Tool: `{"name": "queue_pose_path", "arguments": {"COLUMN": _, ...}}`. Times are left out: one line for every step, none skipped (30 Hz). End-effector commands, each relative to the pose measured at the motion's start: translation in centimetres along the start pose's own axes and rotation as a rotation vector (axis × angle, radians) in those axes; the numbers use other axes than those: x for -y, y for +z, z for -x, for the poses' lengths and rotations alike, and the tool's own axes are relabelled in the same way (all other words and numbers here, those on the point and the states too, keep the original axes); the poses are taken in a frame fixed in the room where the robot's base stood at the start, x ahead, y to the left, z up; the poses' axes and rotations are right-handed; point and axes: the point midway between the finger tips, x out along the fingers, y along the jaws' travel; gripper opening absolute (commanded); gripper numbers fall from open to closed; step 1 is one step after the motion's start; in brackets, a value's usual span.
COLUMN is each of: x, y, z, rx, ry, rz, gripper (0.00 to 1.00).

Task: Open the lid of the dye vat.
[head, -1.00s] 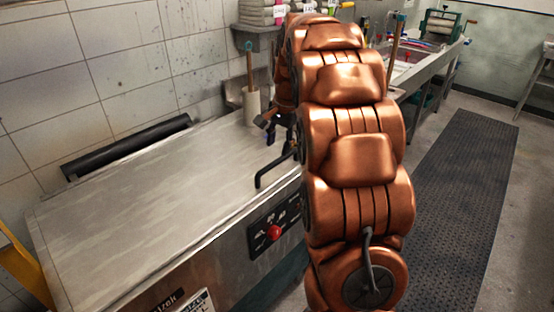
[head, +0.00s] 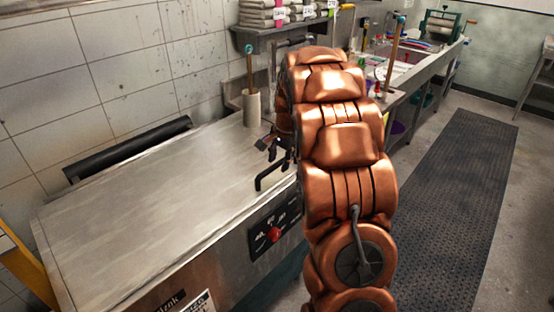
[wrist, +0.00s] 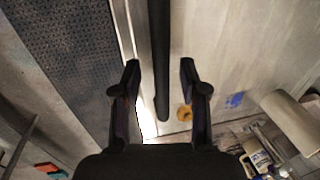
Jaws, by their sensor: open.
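The dye vat is a long steel box with a flat metal lid (head: 140,205), lying shut in the head view. A black bar handle (head: 268,180) stands at the lid's right edge, partly hidden by my arm. My gripper (head: 268,146) is just above and behind this handle, partly hidden by my arm. In the wrist view my gripper (wrist: 160,72) is open, with one finger on each side of the black handle bar (wrist: 161,60). The bar runs between the fingers with a gap on both sides. I cannot tell the height between them.
A control panel with a red knob (head: 274,234) is on the vat's front. A pale cylinder (head: 251,108) with a stick stands behind the lid's far end. A dark roll (head: 130,149) lies along the wall. A dark floor mat (head: 455,190) is at right, with clear floor.

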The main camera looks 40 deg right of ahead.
Motion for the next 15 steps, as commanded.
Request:
{"name": "queue_pose_path", "arguments": {"x": 0.01, "y": 0.01, "z": -0.12, "rx": 0.0, "ry": 0.0, "rz": 0.0, "gripper": 0.43}}
{"name": "queue_pose_path", "arguments": {"x": 0.01, "y": 0.01, "z": -0.16, "rx": 0.0, "ry": 0.0, "rz": 0.0, "gripper": 0.43}}
{"name": "queue_pose_path", "arguments": {"x": 0.01, "y": 0.0, "z": -0.19, "rx": 0.0, "ry": 0.0, "rz": 0.0, "gripper": 0.43}}
{"name": "queue_pose_path", "arguments": {"x": 0.01, "y": 0.01, "z": -0.18, "rx": 0.0, "ry": 0.0, "rz": 0.0, "gripper": 0.43}}
{"name": "queue_pose_path", "arguments": {"x": 0.01, "y": 0.0, "z": -0.18, "rx": 0.0, "ry": 0.0, "rz": 0.0, "gripper": 0.43}}
{"name": "queue_pose_path", "arguments": {"x": 0.01, "y": 0.0, "z": -0.17, "rx": 0.0, "ry": 0.0, "rz": 0.0, "gripper": 0.43}}
{"name": "queue_pose_path", "arguments": {"x": 0.0, "y": 0.0, "z": -0.17, "rx": 0.0, "ry": 0.0, "rz": 0.0, "gripper": 0.43}}
{"name": "queue_pose_path", "arguments": {"x": 0.0, "y": 0.01, "z": -0.17, "rx": 0.0, "ry": 0.0, "rz": 0.0, "gripper": 0.4}}
{"name": "queue_pose_path", "arguments": {"x": 0.0, "y": 0.0, "z": -0.17, "rx": 0.0, "ry": 0.0, "rz": 0.0, "gripper": 0.36}}
{"name": "queue_pose_path", "arguments": {"x": 0.0, "y": 0.01, "z": -0.17, "rx": 0.0, "ry": 0.0, "rz": 0.0, "gripper": 0.33}}
{"name": "queue_pose_path", "arguments": {"x": -0.01, "y": 0.01, "z": -0.18, "rx": 0.0, "ry": 0.0, "rz": 0.0, "gripper": 0.3}}
{"name": "queue_pose_path", "arguments": {"x": -0.01, "y": 0.01, "z": -0.18, "rx": 0.001, "ry": 0.0, "rz": 0.0, "gripper": 0.26}}
{"name": "queue_pose_path", "arguments": {"x": -0.01, "y": 0.01, "z": -0.18, "rx": 0.001, "ry": 0.0, "rz": 0.0, "gripper": 0.23}}
{"name": "queue_pose_path", "arguments": {"x": -0.02, "y": 0.01, "z": -0.18, "rx": 0.001, "ry": 0.0, "rz": 0.0, "gripper": 0.19}}
{"name": "queue_pose_path", "arguments": {"x": -0.02, "y": 0.01, "z": -0.18, "rx": 0.001, "ry": 0.001, "rz": 0.0, "gripper": 0.15}}
